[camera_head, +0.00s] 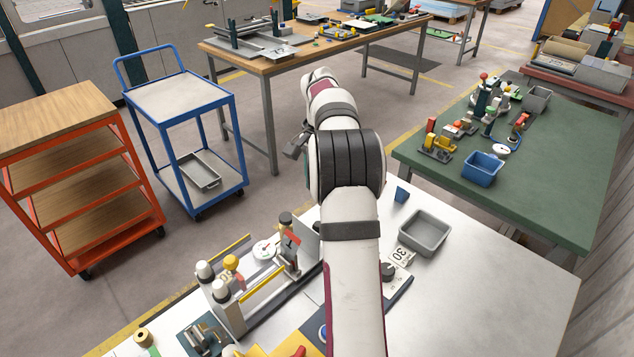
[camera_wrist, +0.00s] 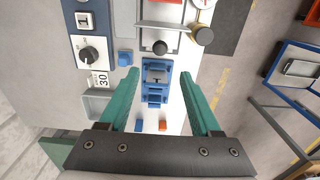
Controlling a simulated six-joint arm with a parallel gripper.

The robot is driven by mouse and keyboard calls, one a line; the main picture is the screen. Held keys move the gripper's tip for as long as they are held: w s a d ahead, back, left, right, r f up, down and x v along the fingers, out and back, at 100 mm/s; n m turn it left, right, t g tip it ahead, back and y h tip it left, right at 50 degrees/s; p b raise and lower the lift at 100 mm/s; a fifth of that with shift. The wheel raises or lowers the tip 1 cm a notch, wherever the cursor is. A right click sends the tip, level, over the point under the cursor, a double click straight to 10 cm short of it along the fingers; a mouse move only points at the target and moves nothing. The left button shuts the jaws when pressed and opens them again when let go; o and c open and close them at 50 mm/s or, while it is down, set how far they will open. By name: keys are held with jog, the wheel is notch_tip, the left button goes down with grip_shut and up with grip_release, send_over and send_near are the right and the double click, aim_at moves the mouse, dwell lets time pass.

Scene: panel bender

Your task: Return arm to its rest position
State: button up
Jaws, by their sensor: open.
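My gripper (camera_wrist: 158,74) is open, with its two teal fingers spread wide apart. No held object shows between them. A blue fixture (camera_wrist: 155,82) lies below, framed by the fingers in the wrist view; I cannot tell its distance from them. In the head view my arm extends from the bottom edge over the white table (camera_head: 490,290), past its far edge. The fingers cannot be made out clearly there. The panel bender setup (camera_head: 232,312), with a yellow bar and upright posts, stands on the table left of my arm. My arm hides part of the table.
A grey bin (camera_head: 424,232) and a small blue block (camera_head: 402,194) are right of my arm. The wrist view shows a dial knob (camera_wrist: 90,55). A blue cart (camera_head: 180,100), an orange shelf cart (camera_head: 70,170) and a green bench (camera_head: 540,185) surround the table. Its right front is clear.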

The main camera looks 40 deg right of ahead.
jog(key=shift+a, duration=0.1)
jog(key=s+a+r+n, duration=0.2)
jog(key=s+a, duration=0.1)
jog(key=a, duration=0.5)
jog(key=s+a+r+n+y, duration=0.1)
jog(key=s+a+r+n, duration=0.15)
jog(key=a, duration=0.55)
jog(key=s+a+r+n, duration=0.2)
jog(key=a+r, duration=0.1)
jog(key=a, duration=0.6)
jog(key=s+a+f+n, duration=0.2)
jog(key=s+a, duration=0.3)
jog(key=s, duration=0.3)
jog(key=s+a+f+n, duration=0.3)
jog(key=s+a, duration=0.3)
jog(key=s, duration=0.3)
jog(key=shift+a+f+n+y, duration=0.15)
jog(key=shift+f+n+y, duration=0.1)
jog(key=shift+n+y, duration=0.2)
